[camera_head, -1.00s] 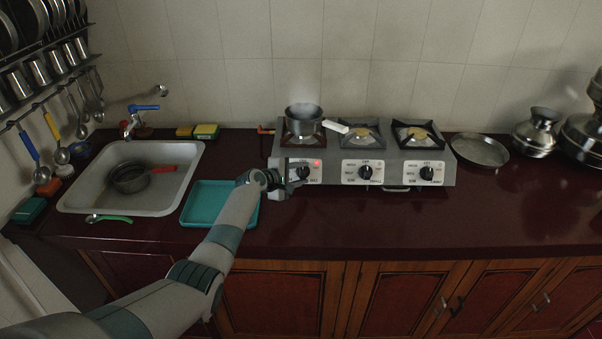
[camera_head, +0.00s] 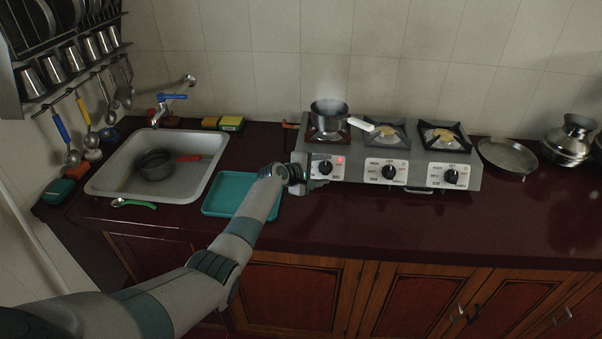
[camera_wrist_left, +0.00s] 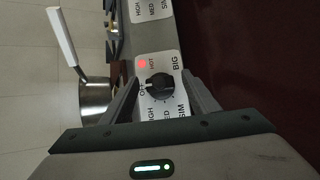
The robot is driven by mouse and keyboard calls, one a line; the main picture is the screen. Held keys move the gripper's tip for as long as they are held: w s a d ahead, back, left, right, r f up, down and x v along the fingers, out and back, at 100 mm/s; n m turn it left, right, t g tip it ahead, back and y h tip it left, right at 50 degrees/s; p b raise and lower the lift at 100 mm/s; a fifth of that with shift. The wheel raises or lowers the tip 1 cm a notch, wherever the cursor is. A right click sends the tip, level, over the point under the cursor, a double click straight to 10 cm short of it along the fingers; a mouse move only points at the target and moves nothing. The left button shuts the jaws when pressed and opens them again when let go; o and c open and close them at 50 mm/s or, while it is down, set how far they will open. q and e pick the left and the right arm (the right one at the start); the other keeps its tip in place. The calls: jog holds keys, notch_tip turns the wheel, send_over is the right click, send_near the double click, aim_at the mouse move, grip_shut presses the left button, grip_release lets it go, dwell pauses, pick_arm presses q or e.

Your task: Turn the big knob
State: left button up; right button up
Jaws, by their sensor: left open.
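The left stove knob (camera_head: 325,167) is black, on a white panel with a lit red light. In the left wrist view the knob (camera_wrist_left: 158,87) has the words HOT, BIG, SIM, MED, HIGH and OFF around it. My left gripper (camera_head: 306,179) is at the stove's front left corner, just left of the knob in the head view. In the left wrist view its fingers (camera_wrist_left: 161,77) are open, one on each side of the knob in the picture, with no visible grip on it. Their depth to the knob is hard to tell. My right gripper is not in view.
A steaming pot (camera_head: 329,117) with a white handle sits on the left burner. Two more knobs (camera_head: 389,172) (camera_head: 451,176) line the stove front. A teal tray (camera_head: 225,205) lies under my left forearm, beside the sink (camera_head: 190,187). The counter right of the arm is clear.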

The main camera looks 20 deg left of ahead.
pick_arm(q)
jog(key=shift+s+a+r, duration=0.25)
jog(key=shift+s, duration=0.3)
jog(key=b+v, duration=0.2)
jog(key=v, duration=1.3)
jog(key=shift+s, duration=0.3)
jog(key=shift+a, duration=0.1)
